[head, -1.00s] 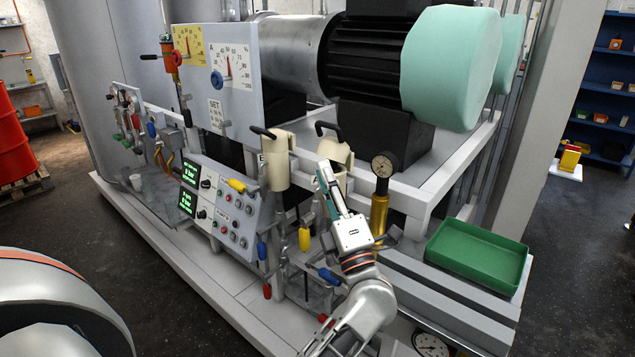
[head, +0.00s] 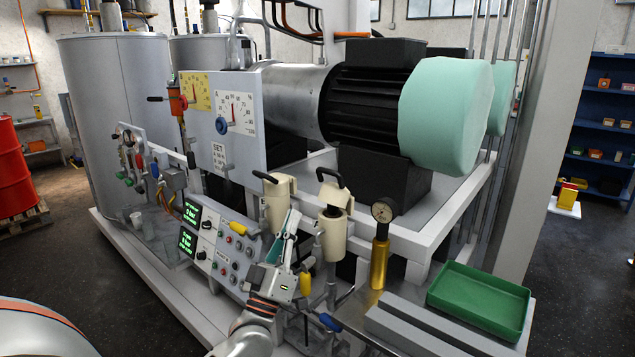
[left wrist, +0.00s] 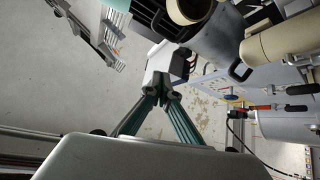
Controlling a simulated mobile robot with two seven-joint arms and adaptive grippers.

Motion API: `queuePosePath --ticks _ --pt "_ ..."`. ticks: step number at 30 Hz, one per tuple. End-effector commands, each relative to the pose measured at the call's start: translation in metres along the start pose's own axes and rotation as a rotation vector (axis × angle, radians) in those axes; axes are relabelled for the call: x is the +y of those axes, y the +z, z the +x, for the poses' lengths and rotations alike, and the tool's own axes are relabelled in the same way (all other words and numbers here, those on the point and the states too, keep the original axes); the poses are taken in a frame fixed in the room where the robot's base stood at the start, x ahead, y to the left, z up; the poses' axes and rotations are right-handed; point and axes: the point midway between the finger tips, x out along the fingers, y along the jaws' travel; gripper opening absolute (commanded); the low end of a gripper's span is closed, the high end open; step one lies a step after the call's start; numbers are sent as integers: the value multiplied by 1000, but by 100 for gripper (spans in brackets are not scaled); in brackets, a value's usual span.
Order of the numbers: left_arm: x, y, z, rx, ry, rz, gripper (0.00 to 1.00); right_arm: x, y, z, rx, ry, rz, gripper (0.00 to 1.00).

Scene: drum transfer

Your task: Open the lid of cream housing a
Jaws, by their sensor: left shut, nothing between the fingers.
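Two cream housings stand side by side at the front of the machine in the head view, a left one (head: 275,213) and a right one (head: 333,240). Each has a black handle at its top. Cream cylindrical parts (left wrist: 285,38) show at the upper right there. My right gripper is out of view.
A brass post with a gauge (head: 379,255) stands right of the housings, then a green tray (head: 480,300). A control panel (head: 222,250) is at the left. Yellow handles (head: 305,284) and blue handles (head: 329,322) crowd the space below the housings.

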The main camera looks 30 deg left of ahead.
Motion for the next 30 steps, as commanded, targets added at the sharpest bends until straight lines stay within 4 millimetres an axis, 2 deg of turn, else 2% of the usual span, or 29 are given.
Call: queuePosePath --ticks 3,6,14,20,30 --pt "-12 -5 -2 -142 94 172 0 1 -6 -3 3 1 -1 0" --pt "-20 -6 -4 -227 144 271 0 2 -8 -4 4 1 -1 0" --pt "-25 -3 -2 -298 184 352 0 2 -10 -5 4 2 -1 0" --pt "-22 3 23 -294 183 351 0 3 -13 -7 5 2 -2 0" --pt "-14 22 79 -294 182 350 0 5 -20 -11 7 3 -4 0"
